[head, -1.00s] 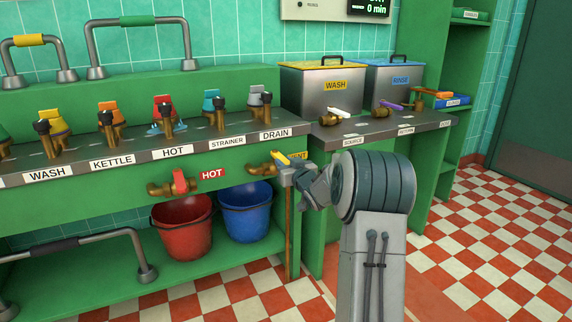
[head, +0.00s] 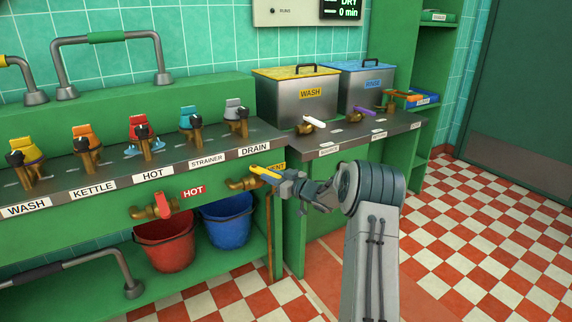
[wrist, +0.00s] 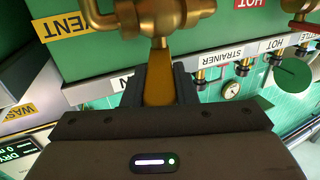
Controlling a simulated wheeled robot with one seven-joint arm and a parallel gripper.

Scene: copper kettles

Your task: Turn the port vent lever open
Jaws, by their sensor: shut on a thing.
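The vent lever (head: 262,171) is yellow and sits on a brass valve (head: 240,184) at the right end of the green counter front, beside a partly covered yellow VENT label (head: 277,167). My gripper (head: 283,179) is at the lever's right end, shut on it. In the wrist view the lever (wrist: 160,78) runs down from the brass valve body (wrist: 165,15) between the two dark fingers of my gripper (wrist: 160,92). The lever's far end is hidden by the gripper body. The VENT label (wrist: 62,24) shows upside down there.
The red-handled HOT valve (head: 161,205) is left of the vent valve. A red bucket (head: 165,247) and a blue bucket (head: 227,222) stand below. A brown pipe (head: 269,235) drops near the vent valve. Open checkered floor (head: 480,220) lies to the right.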

